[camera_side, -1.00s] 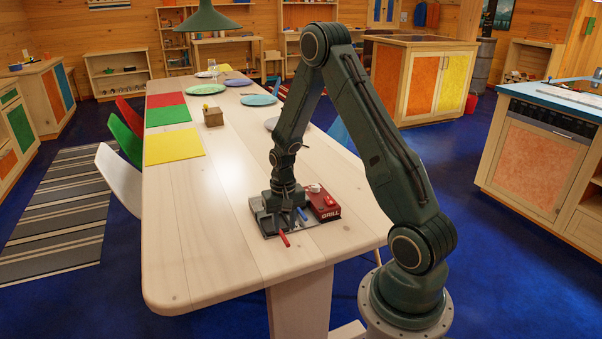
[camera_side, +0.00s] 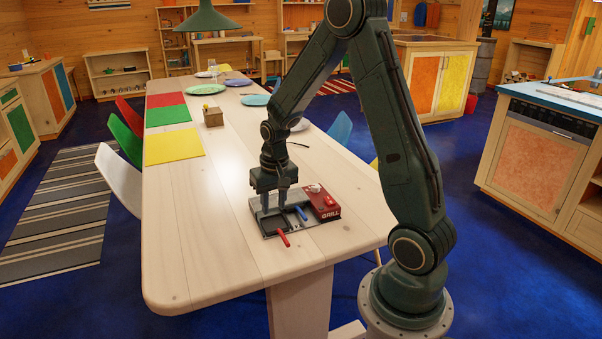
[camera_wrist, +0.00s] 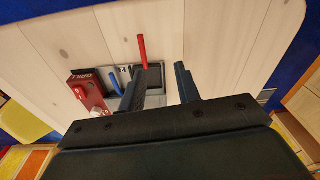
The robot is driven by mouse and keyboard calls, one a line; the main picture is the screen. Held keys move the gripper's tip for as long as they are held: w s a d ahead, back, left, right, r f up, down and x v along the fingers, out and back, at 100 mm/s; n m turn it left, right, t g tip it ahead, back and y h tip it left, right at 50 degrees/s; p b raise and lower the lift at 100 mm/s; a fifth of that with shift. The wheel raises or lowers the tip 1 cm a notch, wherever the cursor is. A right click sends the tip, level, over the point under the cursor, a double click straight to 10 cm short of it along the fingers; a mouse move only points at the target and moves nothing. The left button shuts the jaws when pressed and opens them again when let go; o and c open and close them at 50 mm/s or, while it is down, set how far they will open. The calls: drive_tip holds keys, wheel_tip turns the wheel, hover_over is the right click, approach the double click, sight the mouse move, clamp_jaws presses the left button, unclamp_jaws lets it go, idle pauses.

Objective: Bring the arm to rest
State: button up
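My gripper (camera_side: 274,206) is above the grill on the wooden table. Its two fingers stand apart with nothing between them, as the wrist view (camera_wrist: 166,76) shows. The grill has a red box (camera_side: 324,204) marked "GRILL" and a dark flat tray part on its left. A red handle (camera_side: 284,239) and a blue handle (camera_side: 301,213) stick out from it. In the wrist view the red box (camera_wrist: 88,93), red handle (camera_wrist: 142,50) and blue handle (camera_wrist: 116,82) show beyond the fingers. One finger hides part of the tray there.
The long pale table (camera_side: 205,256) is bare to the left of the grill. Farther back are a yellow mat (camera_side: 174,147), a small wooden box (camera_side: 213,117) and several plates. Chairs line the table. A counter (camera_side: 540,150) stands at the right.

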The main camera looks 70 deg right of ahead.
drive_tip(key=s+a+r+n+t, duration=0.1)
drive_tip(key=s+a+r+n, duration=0.15)
drive_tip(key=a+r, duration=0.35)
drive_tip(key=s+a+r+n+t, duration=0.1)
drive_tip(key=s+a+r+t, duration=0.2)
drive_tip(key=r, duration=0.5)
drive_tip(key=s+a+r+n, duration=0.2)
drive_tip(key=s+a+r, duration=0.1)
drive_tip(key=s+a, duration=0.1)
drive_tip(key=s+a+r+n, duration=0.2)
drive_tip(key=s+a+r, duration=0.1)
drive_tip(key=s, duration=0.4)
drive_tip(key=shift+s+a+t, duration=0.2)
drive_tip(key=shift+a+t, duration=0.15)
drive_tip(key=shift+t, duration=0.05)
